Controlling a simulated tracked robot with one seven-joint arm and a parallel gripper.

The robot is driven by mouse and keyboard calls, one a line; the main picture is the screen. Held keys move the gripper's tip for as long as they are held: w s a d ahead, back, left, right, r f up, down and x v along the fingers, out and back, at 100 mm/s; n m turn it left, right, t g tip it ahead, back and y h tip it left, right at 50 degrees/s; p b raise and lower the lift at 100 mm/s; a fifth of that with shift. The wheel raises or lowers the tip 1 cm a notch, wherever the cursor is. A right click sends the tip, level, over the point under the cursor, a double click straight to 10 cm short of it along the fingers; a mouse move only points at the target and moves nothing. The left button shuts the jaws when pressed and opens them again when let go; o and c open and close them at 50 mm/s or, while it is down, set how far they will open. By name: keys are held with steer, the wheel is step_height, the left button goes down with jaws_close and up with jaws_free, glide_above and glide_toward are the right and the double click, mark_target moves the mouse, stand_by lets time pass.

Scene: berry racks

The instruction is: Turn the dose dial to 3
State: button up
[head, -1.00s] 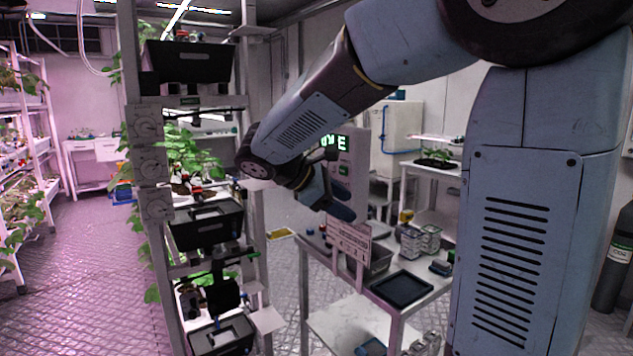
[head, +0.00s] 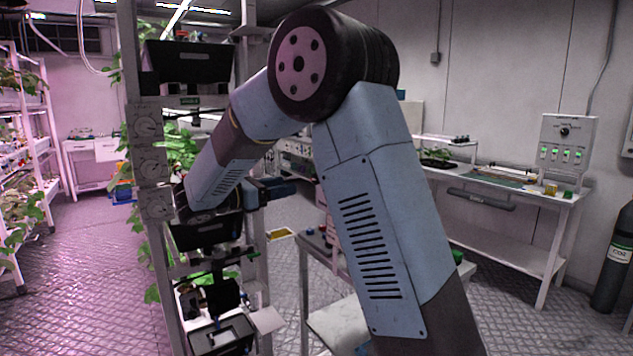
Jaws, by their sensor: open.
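Three pale round dials on square plates run down the left post of the near rack: a top dial (head: 147,126), a middle dial (head: 152,164) and a lower dial (head: 157,204). Their markings and settings are too small to read, and I cannot tell which is the dose dial. My arm bends down to the left, its wrist just right of the lower dial. My gripper (head: 277,189), a dark blue end piece, shows right of the wrist, apart from the dials. It is open; its fingertips are hard to make out, and nothing shows held.
The rack holds black trays (head: 188,62) and leafy plants close to my wrist. A small table (head: 345,318) stands right of the rack, largely behind my arm. A wall bench (head: 520,187) and a gas cylinder (head: 615,255) are at right. The left floor aisle is clear.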

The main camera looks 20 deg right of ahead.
mark_target(313, 180)
steer(key=x, duration=1.1)
steer(key=shift+d, duration=0.2)
steer(key=c, duration=1)
